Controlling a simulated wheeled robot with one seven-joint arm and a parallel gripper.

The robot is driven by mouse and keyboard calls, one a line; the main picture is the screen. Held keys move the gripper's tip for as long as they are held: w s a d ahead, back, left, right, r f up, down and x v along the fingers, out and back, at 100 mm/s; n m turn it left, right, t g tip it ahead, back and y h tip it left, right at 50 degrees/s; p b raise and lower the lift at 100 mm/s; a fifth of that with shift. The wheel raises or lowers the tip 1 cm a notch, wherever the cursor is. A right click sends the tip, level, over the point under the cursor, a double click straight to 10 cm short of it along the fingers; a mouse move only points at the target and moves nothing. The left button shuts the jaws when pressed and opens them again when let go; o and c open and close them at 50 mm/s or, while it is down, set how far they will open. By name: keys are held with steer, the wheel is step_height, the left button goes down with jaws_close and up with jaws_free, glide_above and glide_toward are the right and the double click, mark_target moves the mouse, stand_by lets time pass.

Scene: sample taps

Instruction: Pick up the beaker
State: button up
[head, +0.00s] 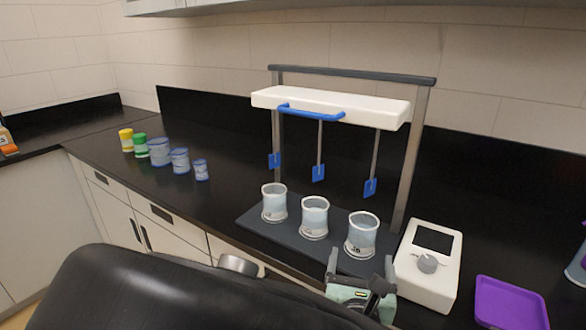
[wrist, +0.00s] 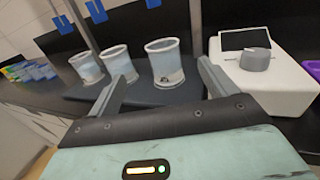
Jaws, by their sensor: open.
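Three clear beakers with pale liquid stand upright in a row on the dark base plate of a stirrer stand. In the head view they are the left beaker (head: 274,203), the middle beaker (head: 314,218) and the right beaker (head: 361,236). They also show in the wrist view: left (wrist: 87,68), middle (wrist: 118,62) and right (wrist: 165,62). My gripper (head: 361,262) is open and empty, in front of the right beaker. In the wrist view my gripper (wrist: 166,72) has the right beaker ahead between its fingers, apart from them. I cannot tell which beaker the task means.
The stand (head: 330,103) has a white beam with blue paddles hanging above the beakers. A white control box (head: 428,265) with a knob is close on the right, beside a purple tray (head: 510,303). Blue-rimmed containers (head: 159,151) and yellow and green jars stand on the left counter.

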steer(key=p, duration=0.2)
glide_toward(365, 214)
steer(key=w, duration=0.2)
steer(key=shift+w+d+r, duration=0.3)
steer(key=shift+r, duration=0.05)
steer(key=shift+f+p+x, duration=0.2)
steer(key=shift+p+x, duration=0.3)
steer(key=shift+x, duration=1.05)
steer(key=shift+f+p+x, duration=0.2)
steer(key=shift+p+x, duration=0.25)
steer(key=shift+x, duration=1.05)
steer(key=c, duration=1.5)
